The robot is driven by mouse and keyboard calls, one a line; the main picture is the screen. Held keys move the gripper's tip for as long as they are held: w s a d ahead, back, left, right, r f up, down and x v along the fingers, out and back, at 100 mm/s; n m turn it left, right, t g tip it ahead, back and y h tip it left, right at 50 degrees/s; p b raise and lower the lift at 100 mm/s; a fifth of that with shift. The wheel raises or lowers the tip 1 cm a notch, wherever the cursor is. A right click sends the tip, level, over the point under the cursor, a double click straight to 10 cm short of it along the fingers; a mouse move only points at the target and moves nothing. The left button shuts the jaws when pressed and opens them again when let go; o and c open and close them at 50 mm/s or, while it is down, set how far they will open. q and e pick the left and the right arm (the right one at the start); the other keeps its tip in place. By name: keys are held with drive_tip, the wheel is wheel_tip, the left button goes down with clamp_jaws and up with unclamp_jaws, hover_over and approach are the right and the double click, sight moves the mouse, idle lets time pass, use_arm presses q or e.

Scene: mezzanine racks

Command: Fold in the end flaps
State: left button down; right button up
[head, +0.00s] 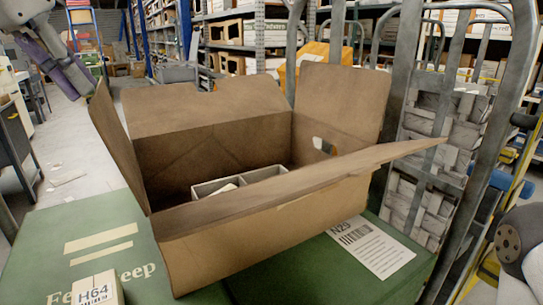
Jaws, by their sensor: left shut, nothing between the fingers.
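An open brown cardboard carton (260,232) stands on green boxes. Its left end flap (116,143) stands up, leaning slightly outward. Its right end flap (340,101) stands up and leans outward. The long back flap (208,107) is raised, and the long front flap (330,172) sticks out, seen nearly edge-on. Inside is a grey divided insert (240,182) with something white in it. My left gripper (76,90) is shut and empty at the upper left, close to the left flap's top corner; I cannot tell whether they touch. My right gripper is out of view.
The green box (85,235) at left carries a small H64 block (97,289). A white N29 label (370,245) lies on green right of the carton. A metal cage frame (510,110) stands close at right. Racks fill the back; the aisle floor (75,180) is open at left.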

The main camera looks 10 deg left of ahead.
use_arm(q)
drive_tip(key=shift+w+d+f, duration=0.15)
drive_tip(key=shift+w+d, duration=0.55)
drive_tip(key=shift+d, duration=0.1)
drive_tip(key=shift+w+d+f, duration=0.1)
drive_tip(key=shift+w+d, duration=0.55)
drive_tip(key=shift+d, duration=0.15)
drive_tip(key=w+d, duration=0.5)
drive_tip(key=d, duration=0.1)
drive_tip(key=shift+w, duration=0.15)
drive_tip(key=shift+d+r, duration=0.1)
wheel_tip(320, 180, up, 7)
idle(0.6)
